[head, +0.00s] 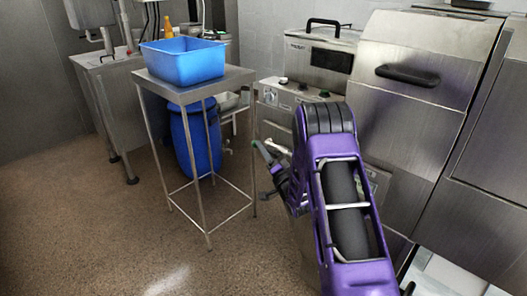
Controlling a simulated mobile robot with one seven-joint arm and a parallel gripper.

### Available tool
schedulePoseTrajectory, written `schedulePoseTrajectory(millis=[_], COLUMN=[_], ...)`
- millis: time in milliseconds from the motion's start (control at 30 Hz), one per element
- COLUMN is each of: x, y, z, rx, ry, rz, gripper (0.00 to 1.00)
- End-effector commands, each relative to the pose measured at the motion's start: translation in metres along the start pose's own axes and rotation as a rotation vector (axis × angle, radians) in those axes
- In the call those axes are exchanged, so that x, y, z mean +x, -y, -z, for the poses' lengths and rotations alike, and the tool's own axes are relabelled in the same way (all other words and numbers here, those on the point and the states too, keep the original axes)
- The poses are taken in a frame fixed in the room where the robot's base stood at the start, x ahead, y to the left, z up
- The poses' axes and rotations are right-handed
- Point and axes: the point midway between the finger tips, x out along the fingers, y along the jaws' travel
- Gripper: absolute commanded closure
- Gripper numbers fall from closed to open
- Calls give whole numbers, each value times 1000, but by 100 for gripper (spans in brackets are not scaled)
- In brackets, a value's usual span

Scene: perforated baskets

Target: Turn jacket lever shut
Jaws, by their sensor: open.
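My gripper (265,172) is at the end of my purple arm, left of the steel machine and low in front of it. It is small and partly hidden by my arm, but its jaws look apart and nothing shows between them. A green-tipped piece (262,152) sticks out at the gripper; I cannot tell whether it is a finger or a lever behind it. I cannot make out the jacket lever with certainty. The steel machine (410,105) has a closed sloping lid with a black handle (408,75). My arm covers part of its front.
A steel stand (203,84) holding a blue basin (183,62) is left of my gripper. A blue barrel (195,140) stands beneath and behind it. A control box with knobs (290,95) sits behind my arm. The speckled floor at the front left is clear.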

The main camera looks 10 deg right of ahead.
Motion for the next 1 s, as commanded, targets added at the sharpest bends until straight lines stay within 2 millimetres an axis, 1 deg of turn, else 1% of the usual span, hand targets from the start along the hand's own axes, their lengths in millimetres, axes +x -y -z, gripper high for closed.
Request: schedulePoseTrajectory(millis=[100, 300, 367, 500, 567, 1000], x=[3, 3, 3, 3, 3, 3], y=[0, 0, 0, 0, 0, 0], z=[0, 0, 0, 0, 0, 0], rx=[0, 0, 0, 0, 0, 0], ry=[-1, -1, -1, -1, -1, -1], rz=[0, 0, 0, 0, 0, 0], gripper=[55, 55, 64, 89, 100, 100])
